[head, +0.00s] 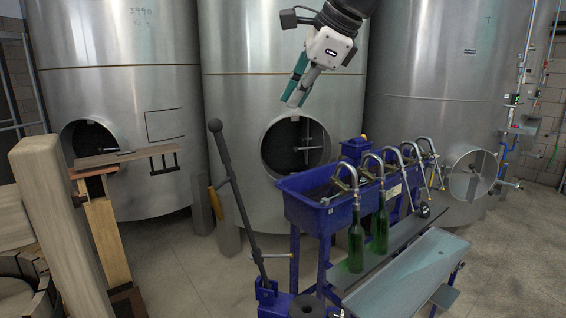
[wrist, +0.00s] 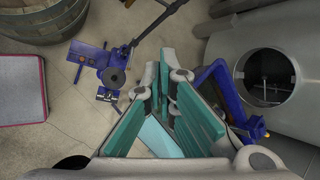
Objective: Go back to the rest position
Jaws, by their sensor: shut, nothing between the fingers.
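My gripper (head: 296,93) is raised in the air in front of the middle steel tank, above and to the left of the blue bottling machine. Its fingers have teal pads and are shut with nothing between them. The gripper also fills the middle of the wrist view (wrist: 160,88), pointing down toward the floor and the machine. Two green bottles stand under the filler spouts of the machine, the left bottle (head: 356,238) and the right bottle (head: 380,222), well below and apart from my gripper.
The blue bottling machine (head: 305,205) stands at centre right. A blue lever device (head: 268,296) with a long dark handle rises left of it. Large steel tanks (head: 290,50) line the back. A wooden post structure (head: 60,215) is at left. Some floor (head: 180,260) between is clear.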

